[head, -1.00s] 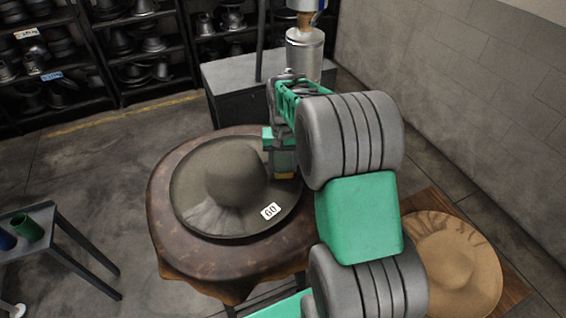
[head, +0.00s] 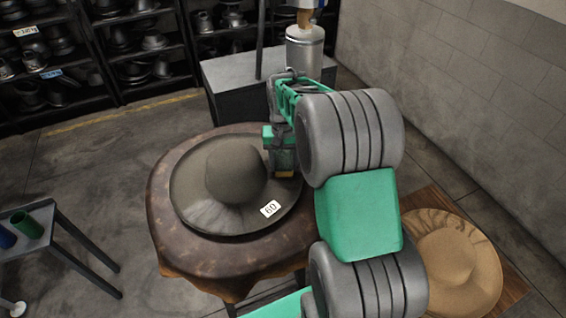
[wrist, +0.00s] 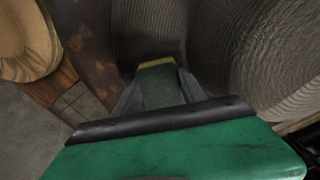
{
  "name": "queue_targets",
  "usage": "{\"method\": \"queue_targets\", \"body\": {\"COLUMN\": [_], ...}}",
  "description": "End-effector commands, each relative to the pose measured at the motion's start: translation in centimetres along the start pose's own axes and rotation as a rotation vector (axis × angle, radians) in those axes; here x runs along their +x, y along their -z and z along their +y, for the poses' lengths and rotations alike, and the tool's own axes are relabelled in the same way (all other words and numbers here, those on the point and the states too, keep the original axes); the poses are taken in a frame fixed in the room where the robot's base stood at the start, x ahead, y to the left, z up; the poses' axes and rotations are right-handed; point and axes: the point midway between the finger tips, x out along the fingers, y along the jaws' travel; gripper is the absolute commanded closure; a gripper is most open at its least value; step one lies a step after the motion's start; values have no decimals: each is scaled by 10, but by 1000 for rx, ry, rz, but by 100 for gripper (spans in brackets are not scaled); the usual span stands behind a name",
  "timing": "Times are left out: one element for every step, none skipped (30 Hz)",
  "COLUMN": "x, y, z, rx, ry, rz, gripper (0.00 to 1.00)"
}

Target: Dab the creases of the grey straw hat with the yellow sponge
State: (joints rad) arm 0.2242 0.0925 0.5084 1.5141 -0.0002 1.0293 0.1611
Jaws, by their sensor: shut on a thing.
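The grey straw hat (head: 236,172) lies brim down on the round brown table (head: 170,235), with a white "60" tag (head: 270,208) on the front of its brim. Pale crease marks show on the brim at the front left. My gripper (head: 284,172) is over the right side of the brim, beside the crown. It is shut on the yellow sponge (wrist: 157,63), of which only a thin yellow edge shows at the fingertips. The hat's woven surface (wrist: 268,50) fills the upper right of the wrist view. I cannot tell whether the sponge touches the brim.
A tan straw hat (head: 455,258) lies on a wooden board at the right. A grey cabinet with a metal canister (head: 305,52) stands behind the table. A side table with a green cup (head: 27,226) is at the left. Shelves of dark hat forms line the back.

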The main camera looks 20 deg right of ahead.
Motion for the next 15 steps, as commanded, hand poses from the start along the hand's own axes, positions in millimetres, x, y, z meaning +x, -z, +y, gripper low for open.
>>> {"method": "queue_targets", "body": {"x": [1, 2, 2, 2, 3, 3, 4, 4, 4, 5, 5, 6, 6, 6, 7], "y": [0, 0, 0, 0, 0, 0, 0, 0, 0, 0, 0, 0, 0, 0, 0], "z": [0, 0, 0, 0, 0, 0, 0, 0, 0, 0, 0, 0, 0, 0, 0], "rx": [0, 0, 0, 0, 0, 0, 0, 0, 0, 0, 0, 0, 0, 0, 0], "ry": [0, 0, 0, 0, 0, 0, 0, 0, 0, 0, 0, 0, 0, 0, 0], "rz": [0, 0, 0, 0, 0, 0, 0, 0, 0, -1, -1, -1, -1, -1, -1], "gripper": [84, 84, 84, 84, 84, 84, 84, 84, 84, 84, 84, 84, 84, 84, 84]}}
